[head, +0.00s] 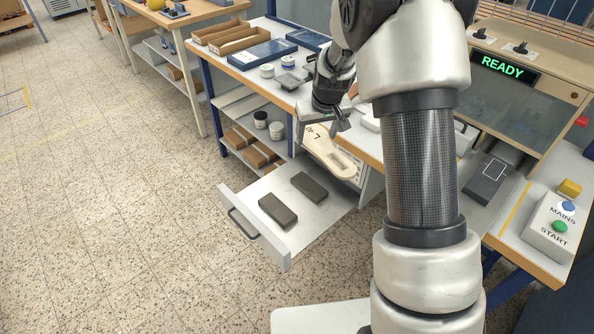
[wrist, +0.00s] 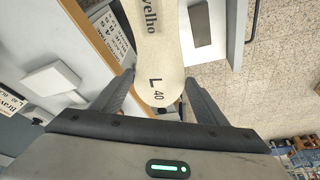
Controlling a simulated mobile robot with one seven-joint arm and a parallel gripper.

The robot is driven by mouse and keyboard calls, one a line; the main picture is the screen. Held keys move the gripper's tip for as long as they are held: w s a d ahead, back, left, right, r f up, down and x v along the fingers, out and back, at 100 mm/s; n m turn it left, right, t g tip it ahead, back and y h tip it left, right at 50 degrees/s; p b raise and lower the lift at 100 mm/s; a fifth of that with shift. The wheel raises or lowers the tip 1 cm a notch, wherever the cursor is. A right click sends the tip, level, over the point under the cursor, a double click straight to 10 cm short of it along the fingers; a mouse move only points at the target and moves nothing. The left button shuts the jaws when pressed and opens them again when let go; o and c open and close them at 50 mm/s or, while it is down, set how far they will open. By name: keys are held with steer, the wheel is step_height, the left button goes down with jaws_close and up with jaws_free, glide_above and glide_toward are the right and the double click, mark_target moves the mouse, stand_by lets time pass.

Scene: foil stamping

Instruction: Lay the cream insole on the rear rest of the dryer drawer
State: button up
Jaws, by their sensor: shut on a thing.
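The cream insole (head: 327,155), printed "L 40", is held in my gripper (head: 335,122) by one rounded end. It hangs tilted above the back of the open dryer drawer (head: 256,230). In the wrist view the insole (wrist: 153,50) passes between the two fingers of my gripper (wrist: 160,85). Two dark rests lie in the drawer: the front rest (head: 278,211), near the handle, and the rear rest (head: 312,187), nearer the cabinet. Both are bare. The insole is apart from both. One dark rest (wrist: 201,24) shows in the wrist view, right of the insole.
The workbench (head: 238,68) behind the drawer carries blue trays, small jars and wooden boxes. Shelves below hold boxes and jars. A press with a READY display (head: 503,69) and a control box (head: 552,222) stand at the right. The floor left of the drawer is clear.

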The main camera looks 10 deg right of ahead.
steer(key=shift+w+a+f+n+y+b, duration=0.35)
steer(key=shift+w+f+b, duration=1.75)
steer(key=shift+f, duration=2.65)
steer(key=shift+w+a+f+n+y+b, duration=0.1)
steer(key=shift+w+a+f+n+b, duration=0.3)
steer(key=shift+w+f+b, duration=3)
steer(key=shift+w+a+f+n+y+b, duration=0.25)
steer(key=shift+w+f+n+b, duration=0.5)
steer(key=shift+f, duration=5.3)
steer(key=shift+w+f+b, duration=0.1)
steer(key=shift+f+b, duration=0.65)
steer(key=shift+b, duration=0.85)
steer(key=o, duration=1.3)
steer(key=shift+c, duration=0.2)
steer(key=p+v, duration=0.4)
steer(key=v, duration=1.3)
steer(key=shift+r, duration=0.3)
